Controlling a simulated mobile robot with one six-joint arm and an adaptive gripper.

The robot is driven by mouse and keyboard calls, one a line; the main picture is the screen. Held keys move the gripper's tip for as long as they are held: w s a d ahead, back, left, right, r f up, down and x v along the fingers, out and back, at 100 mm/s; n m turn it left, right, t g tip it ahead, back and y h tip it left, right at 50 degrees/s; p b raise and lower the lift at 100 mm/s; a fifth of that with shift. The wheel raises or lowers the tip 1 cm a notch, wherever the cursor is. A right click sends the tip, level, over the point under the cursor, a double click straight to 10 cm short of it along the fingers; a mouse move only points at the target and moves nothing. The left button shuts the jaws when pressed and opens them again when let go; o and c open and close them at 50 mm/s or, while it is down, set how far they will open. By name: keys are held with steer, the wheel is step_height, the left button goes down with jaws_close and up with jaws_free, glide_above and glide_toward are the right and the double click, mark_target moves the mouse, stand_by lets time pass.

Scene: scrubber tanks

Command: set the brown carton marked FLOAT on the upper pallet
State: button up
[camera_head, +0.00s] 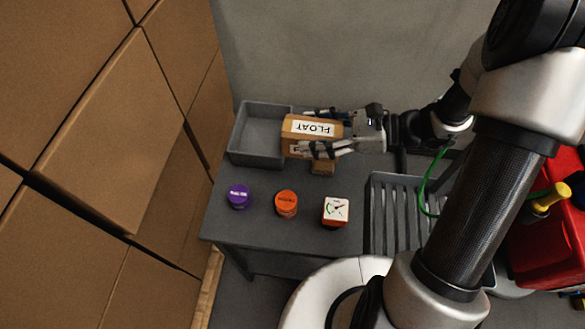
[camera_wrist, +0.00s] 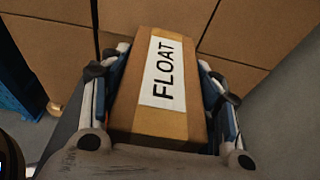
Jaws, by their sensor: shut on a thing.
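The brown carton marked FLOAT (camera_head: 296,142) is between the fingers of my gripper (camera_head: 310,131), with its white label facing up. In the wrist view the carton (camera_wrist: 150,122) fills the space between both fingers, which press on its two long sides. My gripper comes from the right and holds the carton over the grey table, close to the right side of a grey bin. I cannot make out a clear upper pallet in either view. A light wooden edge (camera_head: 208,288) shows low beside the large cartons; I cannot tell whether it is a pallet.
The grey bin (camera_head: 238,155) looks empty. A purple-topped item (camera_head: 239,196), an orange-topped item (camera_head: 286,203) and a gauge box (camera_head: 336,211) stand along the table front. A small brown block (camera_head: 323,166) lies below the carton. Large stacked cartons (camera_head: 110,130) fill the left. A slatted grey rack (camera_head: 385,235) stands right.

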step_height(320, 180, down, 20)
steer(key=b, duration=0.6)
steer(key=shift+r, duration=0.25)
steer(key=shift+f, duration=0.15)
steer(key=o, duration=1.1)
steer(key=shift+c, duration=0.2)
